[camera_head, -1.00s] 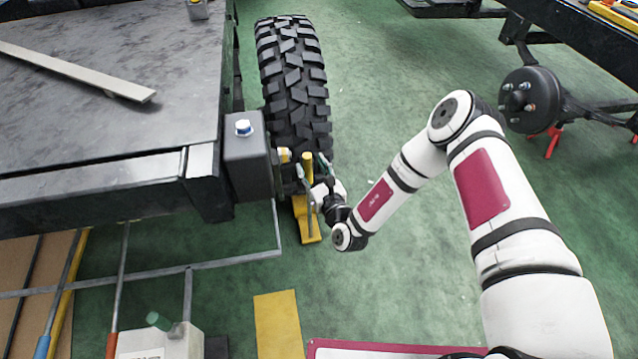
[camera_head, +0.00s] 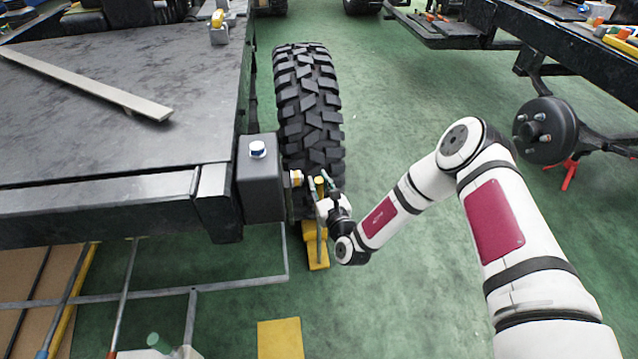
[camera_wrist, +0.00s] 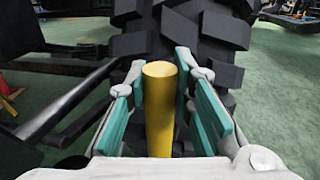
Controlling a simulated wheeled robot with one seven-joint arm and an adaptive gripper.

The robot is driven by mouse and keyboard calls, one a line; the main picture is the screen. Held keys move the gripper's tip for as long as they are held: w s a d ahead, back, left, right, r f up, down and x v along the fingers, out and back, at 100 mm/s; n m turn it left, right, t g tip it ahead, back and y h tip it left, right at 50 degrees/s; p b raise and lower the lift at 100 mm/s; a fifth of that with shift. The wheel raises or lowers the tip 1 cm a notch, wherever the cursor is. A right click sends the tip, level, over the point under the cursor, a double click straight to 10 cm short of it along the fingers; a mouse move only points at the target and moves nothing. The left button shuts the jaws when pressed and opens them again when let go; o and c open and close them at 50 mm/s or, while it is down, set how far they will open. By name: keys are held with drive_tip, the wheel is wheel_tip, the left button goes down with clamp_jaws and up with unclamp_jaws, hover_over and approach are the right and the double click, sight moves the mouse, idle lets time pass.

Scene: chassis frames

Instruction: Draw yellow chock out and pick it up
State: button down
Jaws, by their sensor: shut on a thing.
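The yellow chock (camera_head: 318,260) lies on the green floor at the near side of the big black tyre (camera_head: 308,105), its far end hidden under the tyre and gripper. A yellow upright post on it shows in the wrist view (camera_wrist: 160,115), standing between the teal finger pads. My gripper (camera_head: 323,188) is shut on this post from the right side. In the wrist view the tyre tread rises just behind the post. I cannot see the chock's base in the wrist view.
A dark box with a blue-white cap (camera_head: 260,180) on the truck frame stands close left of my gripper. A grey pipe frame (camera_head: 240,283) runs low at the left. A flat yellow patch (camera_head: 280,338) lies nearer. Open floor (camera_head: 410,270) is to the right.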

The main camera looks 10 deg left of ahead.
drive_tip(key=s+a+p+v, duration=0.1)
drive_tip(key=p+v, duration=0.4)
drive_tip(key=v, duration=0.6)
drive_tip(key=s+a+p+v, duration=0.1)
drive_tip(key=a+p+v, duration=0.2)
drive_tip(key=p+v, duration=0.3)
drive_tip(key=shift+v, duration=2.45)
drive_tip(key=shift+f, duration=0.15)
drive_tip(key=c, duration=1.3)
unclamp_jaws()
drive_tip(key=shift+w, duration=0.15)
